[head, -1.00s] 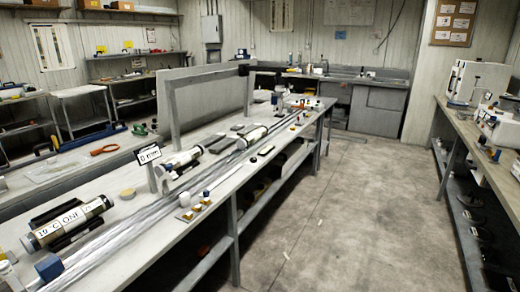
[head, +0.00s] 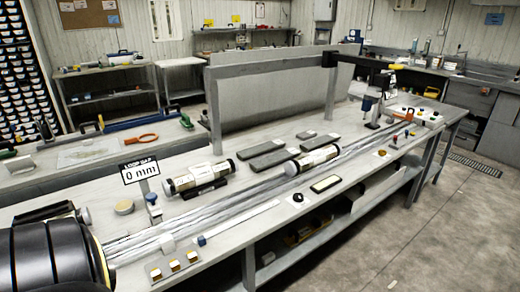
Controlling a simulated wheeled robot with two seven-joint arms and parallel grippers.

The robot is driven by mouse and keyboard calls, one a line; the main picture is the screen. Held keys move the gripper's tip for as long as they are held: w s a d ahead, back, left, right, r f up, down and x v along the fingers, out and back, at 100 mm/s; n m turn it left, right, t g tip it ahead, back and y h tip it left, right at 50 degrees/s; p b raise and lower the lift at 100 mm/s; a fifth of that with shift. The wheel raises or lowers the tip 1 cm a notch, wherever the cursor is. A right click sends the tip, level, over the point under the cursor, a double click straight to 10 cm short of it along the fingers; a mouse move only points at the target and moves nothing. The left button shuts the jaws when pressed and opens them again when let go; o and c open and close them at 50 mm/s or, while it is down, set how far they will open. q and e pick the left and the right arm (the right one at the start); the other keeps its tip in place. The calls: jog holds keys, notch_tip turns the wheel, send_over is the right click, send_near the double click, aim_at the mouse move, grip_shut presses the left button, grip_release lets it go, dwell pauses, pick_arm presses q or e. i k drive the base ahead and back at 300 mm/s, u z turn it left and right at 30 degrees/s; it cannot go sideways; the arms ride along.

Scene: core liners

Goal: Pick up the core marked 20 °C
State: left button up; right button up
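Two pale, labelled cylindrical cores lie on the long bench in the head view. The nearer core (head: 200,178) rests beside a dark cradle, just right of the "LOOP GAP 0 mm" sign. The farther core (head: 311,158) lies along the clear rails, near the middle of the bench. Their labels are too small to read, so I cannot tell which is marked 20 °C. Neither gripper is in view.
The sign (head: 140,172) stands on the bench (head: 70,190). Dark flat blocks (head: 267,147) lie behind the cores. A small plate with gold cubes (head: 175,264) sits at the front edge. An upright panel frame (head: 212,110) rises behind. Open floor (head: 440,250) lies at right.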

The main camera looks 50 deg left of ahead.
aim_at(172, 186)
jog(key=i, duration=1.8)
jog(key=u, duration=3.6)
